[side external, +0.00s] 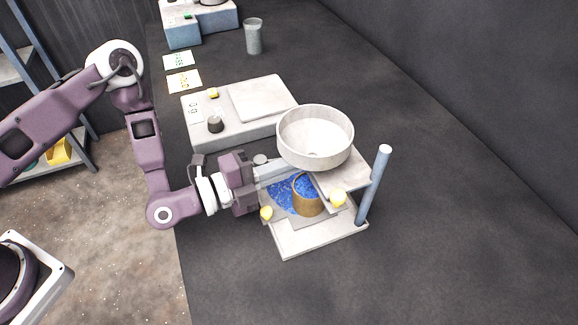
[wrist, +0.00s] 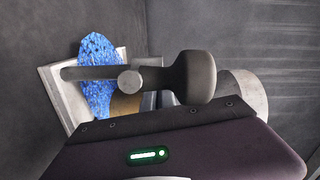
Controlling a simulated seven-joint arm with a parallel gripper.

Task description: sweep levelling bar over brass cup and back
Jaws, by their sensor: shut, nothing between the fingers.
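The brass cup (side external: 308,199) stands on the pale base plate (side external: 296,240) under the white bowl, with blue granules (side external: 282,195) in it and beside it. In the wrist view a little of the brass cup (wrist: 126,106) shows behind a dark bar (wrist: 90,73) with a round pin and a thick dark handle (wrist: 196,78); this looks like the levelling bar. It lies across the blue granules (wrist: 97,60). My gripper (side external: 262,182) is shut and empty, left of the cup; its fingertips are largely hidden. I cannot tell whether it touches the bar.
The white bowl (side external: 315,137) overhangs the cup, and a blue-grey post (side external: 373,185) stands at the right. A pale control box (side external: 235,128) is behind my gripper. The dark bench is clear to the right and in front.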

